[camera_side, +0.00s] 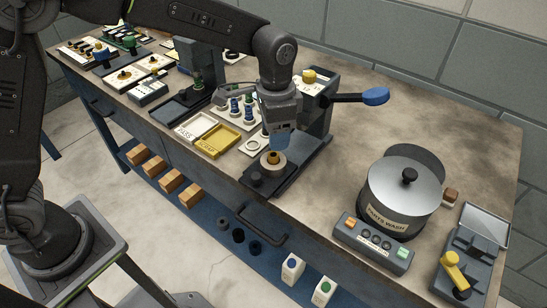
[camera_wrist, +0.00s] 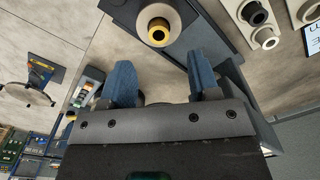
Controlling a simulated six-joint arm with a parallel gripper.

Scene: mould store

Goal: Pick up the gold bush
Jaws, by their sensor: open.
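The gold bush (camera_side: 273,157) is a small ring-shaped piece seated upright in a pale round holder (camera_side: 263,166) on a dark fixture plate. In the wrist view the gold bush (camera_wrist: 158,35) shows as a gold rim around a dark bore, inside the pale ring. My gripper (camera_side: 280,143) is above the bush, close to it and slightly to its right in the side view. In the wrist view my gripper (camera_wrist: 161,82) has its two blue fingers apart with nothing between them. The bush lies beyond the fingertips there, and I see no contact.
A dark press-like fixture with a blue-knobbed lever (camera_side: 375,96) stands just behind and right. A yellow tray (camera_side: 216,141) and pale tray (camera_side: 194,126) lie to the left. A parts-wash pot (camera_side: 402,198) stands to the right. Bare bench lies between fixture and pot.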

